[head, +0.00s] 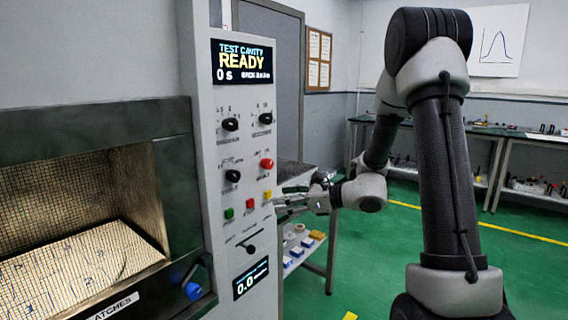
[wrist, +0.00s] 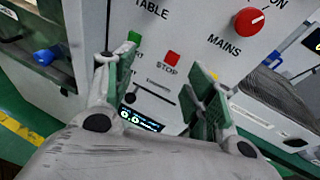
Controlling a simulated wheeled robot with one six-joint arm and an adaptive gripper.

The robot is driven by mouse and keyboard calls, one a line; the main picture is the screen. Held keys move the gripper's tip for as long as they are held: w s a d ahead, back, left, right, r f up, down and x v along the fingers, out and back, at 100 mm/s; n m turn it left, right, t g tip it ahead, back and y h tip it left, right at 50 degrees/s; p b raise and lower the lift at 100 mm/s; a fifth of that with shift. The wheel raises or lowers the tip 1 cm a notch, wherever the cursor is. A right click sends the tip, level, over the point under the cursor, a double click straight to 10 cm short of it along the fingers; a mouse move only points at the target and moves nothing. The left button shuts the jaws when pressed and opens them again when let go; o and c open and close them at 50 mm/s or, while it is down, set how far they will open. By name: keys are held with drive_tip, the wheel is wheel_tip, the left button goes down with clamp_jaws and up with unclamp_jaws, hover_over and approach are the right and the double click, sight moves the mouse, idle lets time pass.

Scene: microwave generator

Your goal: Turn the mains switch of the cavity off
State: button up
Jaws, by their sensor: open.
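The mains switch is a round red knob (head: 266,163) on the light grey control panel (head: 203,130). In the wrist view the same knob (wrist: 249,21) sits at the upper right, above the word MAINS, with ON lettering beside it. A small pale mark on it seems to point up and right. My gripper (head: 283,199) is beside the panel in the head view, lower than the knob. In the wrist view my gripper (wrist: 160,68) is open and empty, with the knob above and right of its fingers, apart from them.
The panel display (head: 241,62) reads TEST CAVITY, READY, 0 s. Black knobs (head: 230,125), a green button (head: 229,214) and a red stop button (head: 250,204) are close by. The open cavity (head: 75,225) is left.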

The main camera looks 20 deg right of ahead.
sight(270, 164)
drive_tip(key=w+d+r+m+t+h, duration=0.1)
drive_tip(key=w+d+r+m+t, duration=0.3)
drive_tip(key=w+r+m+t, duration=0.25)
drive_tip(key=shift+g, duration=0.75)
drive_tip(key=x, duration=0.9)
drive_tip(key=shift+c, duration=0.3)
drive_tip(key=c, duration=1)
